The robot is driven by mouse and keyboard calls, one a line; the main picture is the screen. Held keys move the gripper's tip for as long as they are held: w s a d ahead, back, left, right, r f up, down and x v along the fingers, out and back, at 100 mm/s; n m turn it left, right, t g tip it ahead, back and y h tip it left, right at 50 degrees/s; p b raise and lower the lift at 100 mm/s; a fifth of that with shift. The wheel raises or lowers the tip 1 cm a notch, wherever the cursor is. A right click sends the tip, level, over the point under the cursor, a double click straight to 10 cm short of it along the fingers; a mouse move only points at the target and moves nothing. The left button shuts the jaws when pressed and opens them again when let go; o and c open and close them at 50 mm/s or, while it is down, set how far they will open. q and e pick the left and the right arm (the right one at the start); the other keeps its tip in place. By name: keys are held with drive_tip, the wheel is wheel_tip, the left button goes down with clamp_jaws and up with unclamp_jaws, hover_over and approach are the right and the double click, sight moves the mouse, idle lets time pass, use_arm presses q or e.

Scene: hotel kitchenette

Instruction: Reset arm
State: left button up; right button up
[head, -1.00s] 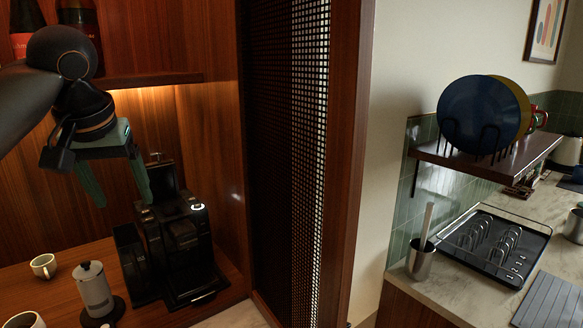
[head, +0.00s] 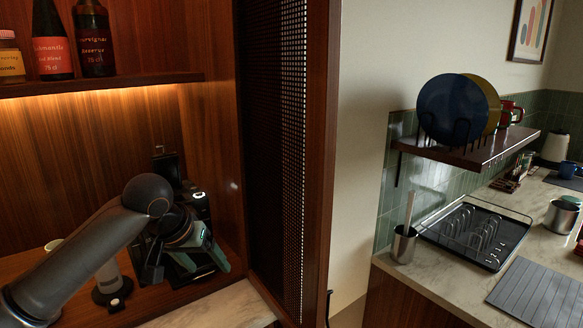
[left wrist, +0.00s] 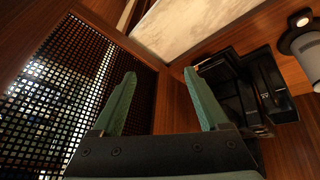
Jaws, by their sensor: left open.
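My left arm comes in from the left in the head view. Its gripper (head: 206,262) is low in the wooden alcove, in front of the black coffee machine (head: 197,203) and hiding much of it. In the left wrist view the two green fingers (left wrist: 160,76) stand apart with nothing between them. There the coffee machine (left wrist: 268,78) is to the right of the fingers. I cannot tell whether the gripper touches the machine. My right gripper is not in view.
A mesh door (head: 275,150) stands close to the right of the gripper. Bottles (head: 95,38) stand on the shelf above. A counter with a dish rack (head: 477,235) is at the right.

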use_arm(q)
drive_tip(key=s+d+f+m+t+h, duration=0.15)
drive_tip(key=s+d+f, duration=0.25)
drive_tip(key=f, duration=0.8)
drive_tip(key=s+d+f+t+h, duration=0.15)
drive_tip(key=s+d+f, duration=0.25)
drive_tip(key=f, duration=0.8)
drive_tip(key=s+a+f+y, duration=0.1)
drive_tip(key=s+a+f, duration=0.3)
drive_tip(key=s, duration=0.6)
drive_tip(key=s+a+f+t+y, duration=0.1)
drive_tip(key=s+a+f, duration=0.3)
drive_tip(key=s+f, duration=0.4)
drive_tip(key=s, duration=0.2)
drive_tip(key=shift+s+a+f, duration=0.15)
drive_tip(key=shift+s+f, duration=0.2)
drive_tip(key=shift+f, duration=0.05)
drive_tip(key=shift+n, duration=0.25)
